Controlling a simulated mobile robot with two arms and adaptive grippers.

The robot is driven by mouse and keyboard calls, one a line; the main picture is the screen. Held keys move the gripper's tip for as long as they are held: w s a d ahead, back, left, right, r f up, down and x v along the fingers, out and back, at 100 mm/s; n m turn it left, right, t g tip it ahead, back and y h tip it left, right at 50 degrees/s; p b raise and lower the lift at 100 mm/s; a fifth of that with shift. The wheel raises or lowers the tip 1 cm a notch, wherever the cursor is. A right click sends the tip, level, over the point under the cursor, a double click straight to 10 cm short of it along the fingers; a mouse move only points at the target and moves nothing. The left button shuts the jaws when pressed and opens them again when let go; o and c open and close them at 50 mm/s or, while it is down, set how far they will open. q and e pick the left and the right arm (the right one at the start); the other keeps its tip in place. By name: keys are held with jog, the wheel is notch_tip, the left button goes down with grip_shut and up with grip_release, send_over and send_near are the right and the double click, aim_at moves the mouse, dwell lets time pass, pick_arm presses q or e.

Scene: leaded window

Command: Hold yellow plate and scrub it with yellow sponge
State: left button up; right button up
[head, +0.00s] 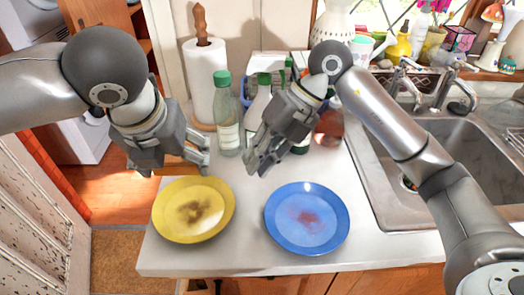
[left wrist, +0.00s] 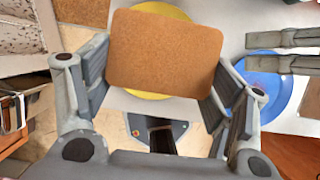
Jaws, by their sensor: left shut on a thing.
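The yellow plate (head: 172,224) lies on the counter at the left, with a dark brown stain in its middle. My left gripper (head: 200,160) is above and behind it. In the left wrist view it is shut on an orange-brown rectangular sponge (left wrist: 164,52), which hides most of the yellow plate (left wrist: 165,8) below.
A blue plate (head: 332,238) with a reddish stain lies right of the yellow one. Bottles (head: 229,130) and a paper towel roll (head: 205,80) stand behind. A sink (head: 455,165) is at the right. The counter's front edge is close to both plates.

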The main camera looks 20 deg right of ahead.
aim_at(230, 198)
jog(key=x, duration=1)
jog(key=shift+a+f, duration=0.2)
jog(key=shift+a, duration=0.05)
grip_shut()
dwell(0.5)
pick_arm(q)
jog(key=shift+f, duration=0.1)
